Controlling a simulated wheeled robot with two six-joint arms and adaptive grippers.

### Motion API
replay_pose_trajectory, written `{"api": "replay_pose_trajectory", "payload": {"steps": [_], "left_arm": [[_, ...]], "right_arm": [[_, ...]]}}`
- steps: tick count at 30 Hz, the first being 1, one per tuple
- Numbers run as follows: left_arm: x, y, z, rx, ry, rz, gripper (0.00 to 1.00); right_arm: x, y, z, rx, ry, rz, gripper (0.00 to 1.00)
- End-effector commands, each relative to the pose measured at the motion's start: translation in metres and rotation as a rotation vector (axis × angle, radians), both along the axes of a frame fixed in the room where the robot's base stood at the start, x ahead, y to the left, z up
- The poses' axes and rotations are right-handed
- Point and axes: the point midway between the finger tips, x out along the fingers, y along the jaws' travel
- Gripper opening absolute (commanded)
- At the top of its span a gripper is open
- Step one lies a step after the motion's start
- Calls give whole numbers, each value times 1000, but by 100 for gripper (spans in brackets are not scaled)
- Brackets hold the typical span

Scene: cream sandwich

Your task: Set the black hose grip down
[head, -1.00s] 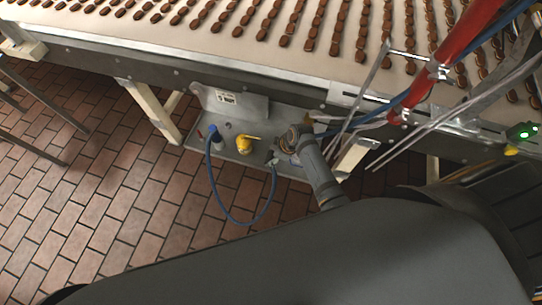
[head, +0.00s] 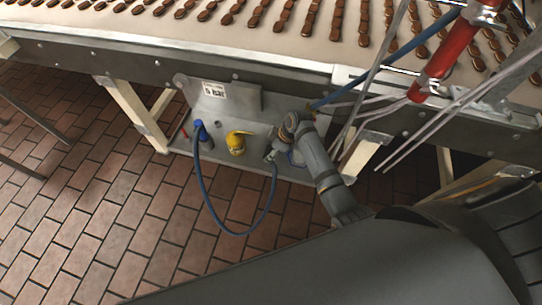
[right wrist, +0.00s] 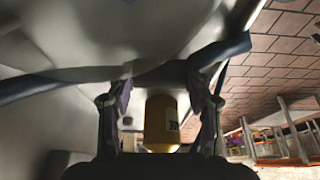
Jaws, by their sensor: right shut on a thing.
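My right gripper (head: 271,154) is over the right part of the grey shelf (head: 218,166) under the conveyor. It is shut on the black hose grip, which is mostly hidden by the fingers in the head view. A blue hose (head: 236,234) hangs in a loop below the shelf edge, from the blue-topped bottle (head: 202,133) to my gripper. In the right wrist view, the fingers (right wrist: 160,102) stand on either side of a dark, blurred piece, with the blue hose (right wrist: 30,88) running across. My left gripper is not in view.
A yellow bottle (head: 236,143) stands on the shelf between the blue-topped bottle and my gripper; it also shows beyond the fingers in the wrist view (right wrist: 161,124). The conveyor (head: 280,45) with chocolate rows is above. A red cylinder (head: 445,62) and thin rods are to the right.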

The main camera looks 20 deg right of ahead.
Motion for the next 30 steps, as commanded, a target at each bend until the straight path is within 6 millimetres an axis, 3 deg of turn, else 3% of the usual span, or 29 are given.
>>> {"api": "replay_pose_trajectory", "payload": {"steps": [1,10,11,15,25,30], "left_arm": [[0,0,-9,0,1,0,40],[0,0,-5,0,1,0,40],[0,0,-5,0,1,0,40],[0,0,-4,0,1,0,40],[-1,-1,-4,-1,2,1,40],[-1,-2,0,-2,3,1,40]], "right_arm": [[1,0,-7,0,-2,0,19],[0,0,-5,0,-1,0,19],[0,0,-5,0,-1,0,55],[0,0,-4,0,-2,1,74],[0,0,-3,0,-2,1,75],[-3,-7,20,-2,-6,1,75]]}}
